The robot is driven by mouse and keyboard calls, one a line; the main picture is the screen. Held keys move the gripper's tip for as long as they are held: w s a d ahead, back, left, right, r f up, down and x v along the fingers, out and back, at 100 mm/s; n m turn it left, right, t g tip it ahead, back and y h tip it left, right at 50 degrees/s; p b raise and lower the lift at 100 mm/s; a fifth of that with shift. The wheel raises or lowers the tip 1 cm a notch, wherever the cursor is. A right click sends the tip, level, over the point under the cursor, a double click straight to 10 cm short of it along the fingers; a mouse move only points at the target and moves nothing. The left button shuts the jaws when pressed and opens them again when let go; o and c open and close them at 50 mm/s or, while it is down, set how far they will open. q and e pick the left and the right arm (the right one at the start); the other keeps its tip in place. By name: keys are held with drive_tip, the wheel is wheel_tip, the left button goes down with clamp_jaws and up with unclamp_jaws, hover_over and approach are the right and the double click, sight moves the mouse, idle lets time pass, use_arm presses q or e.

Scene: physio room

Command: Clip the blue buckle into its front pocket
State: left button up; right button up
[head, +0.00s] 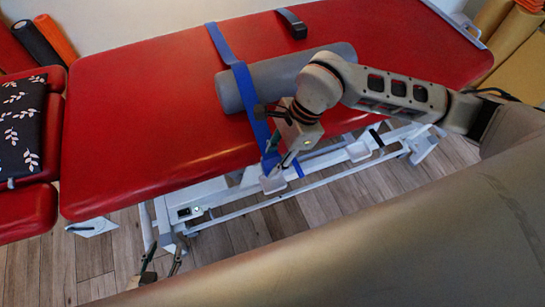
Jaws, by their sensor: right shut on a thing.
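A blue strap (222,45) crosses the red couch top and passes over a grey bolster (262,82) to the front edge. My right gripper (279,160) is shut at the strap's front end, just above a white pocket (272,184) on the couch's front side. The blue buckle is mostly hidden between its fingers; I cannot tell whether it touches the pocket. My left gripper (163,262) is low at the lower left, partly cut off by my own body. Its fingers look apart and empty, away from the strap.
The red couch (140,100) fills the middle. A second white pocket (358,151) sits further right, beside a black strap end (377,138). A black strap (293,24) lies at the back edge. A patterned dark cushion (22,125) lies at left. Wooden floor (235,238) shows below.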

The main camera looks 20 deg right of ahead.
wheel_tip(320, 180, down, 2)
drive_tip(key=shift+s+f+b, duration=0.1)
drive_tip(key=shift+b, duration=0.4)
drive_tip(key=shift+f+b, duration=0.3)
drive_tip(key=shift+f, duration=0.1)
drive_tip(key=shift+f+b, duration=0.5)
drive_tip(key=shift+f, duration=0.25)
drive_tip(key=shift+f+b, duration=0.45)
drive_tip(key=shift+f, duration=0.45)
use_arm(q)
drive_tip(key=shift+w+d+f, duration=0.25)
drive_tip(key=shift+w+d, duration=0.05)
drive_tip(key=shift+w, duration=0.25)
use_arm(e)
drive_tip(key=shift+f, duration=0.6)
drive_tip(key=o, duration=1.2)
use_arm(q)
drive_tip(key=shift+s+f, duration=0.15)
use_arm(e)
drive_tip(key=shift+o, duration=0.2)
